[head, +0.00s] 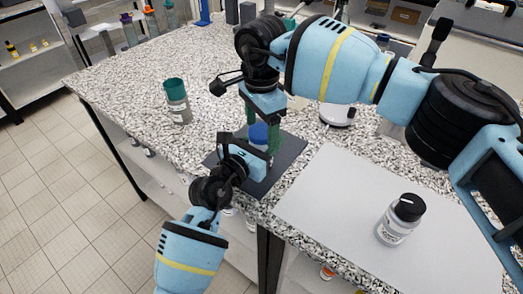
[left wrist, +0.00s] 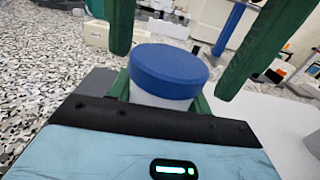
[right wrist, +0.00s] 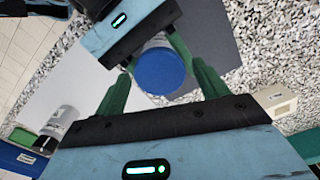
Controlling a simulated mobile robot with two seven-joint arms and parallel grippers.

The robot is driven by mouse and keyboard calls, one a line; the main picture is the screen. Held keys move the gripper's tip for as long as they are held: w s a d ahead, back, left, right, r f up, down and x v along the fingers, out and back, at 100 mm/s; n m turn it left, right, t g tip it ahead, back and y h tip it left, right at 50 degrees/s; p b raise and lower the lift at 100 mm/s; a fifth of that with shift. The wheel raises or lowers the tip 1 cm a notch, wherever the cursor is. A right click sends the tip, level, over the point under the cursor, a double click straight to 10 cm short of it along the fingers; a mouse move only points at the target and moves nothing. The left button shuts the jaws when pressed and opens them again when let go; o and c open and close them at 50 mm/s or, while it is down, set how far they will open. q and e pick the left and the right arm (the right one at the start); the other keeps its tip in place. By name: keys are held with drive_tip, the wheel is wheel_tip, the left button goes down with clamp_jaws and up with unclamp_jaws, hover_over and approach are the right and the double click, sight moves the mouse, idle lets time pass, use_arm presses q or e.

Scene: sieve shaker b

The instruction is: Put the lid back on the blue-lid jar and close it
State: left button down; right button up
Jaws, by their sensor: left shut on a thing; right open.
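The blue-lid jar stands upright over a dark grey mat (head: 287,165); its pale body shows in the left wrist view (left wrist: 158,99). The blue lid (head: 258,134) sits level on top of the jar, also in the left wrist view (left wrist: 168,68) and right wrist view (right wrist: 161,72). Whether it is screwed tight cannot be told. My left gripper (head: 252,152) is shut on the jar's body from the near side. My right gripper (head: 262,128) comes from above, open, with its green fingers on either side of the lid. Their tips are partly hidden in the head view.
A black-lid jar (head: 400,219) stands on a white mat (head: 335,190) at the right. A teal-lid jar (head: 177,101) stands at the left on the speckled counter (head: 130,85). A white device base (head: 337,115) is behind my right gripper. The counter's front edge is close to my left arm.

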drive_tip(key=shift+f, duration=0.4)
drive_tip(key=c, duration=1)
drive_tip(key=shift+m, duration=1.7)
drive_tip(key=o, duration=1.1)
